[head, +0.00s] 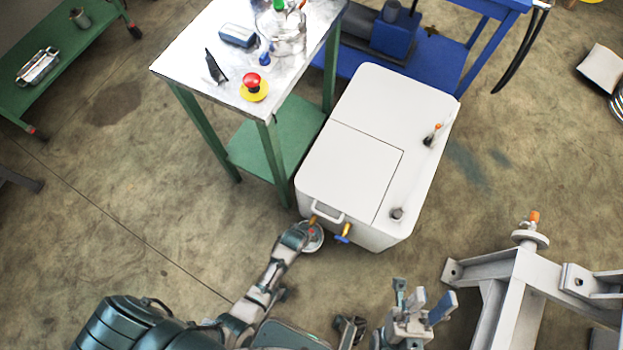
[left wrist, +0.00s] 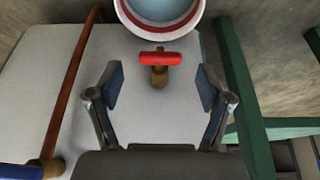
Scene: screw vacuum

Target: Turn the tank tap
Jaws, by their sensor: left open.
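The white tank (head: 350,150) stands in the middle of the head view, with brass fittings on its front end. In the left wrist view a tap with a red crossbar handle (left wrist: 158,59) on a brass stem sticks out from the white tank face (left wrist: 110,75). My left gripper (left wrist: 160,88) is open, its fingers on either side below the red handle, with no visible contact. Its fingertips are hidden in the head view. A second tap with a blue handle (head: 342,239) shows at the tank's front; its blue handle (left wrist: 20,172) is at the lower left of the wrist view. My right gripper (head: 422,305) is open and empty, away from the tank.
A round dish-like part with a red ring (left wrist: 162,12) sits just above the red tap. A reddish pipe (left wrist: 72,95) runs along the left. The green-legged table (head: 185,60) stands beside the tank; a grey metal frame (head: 515,285) is at right.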

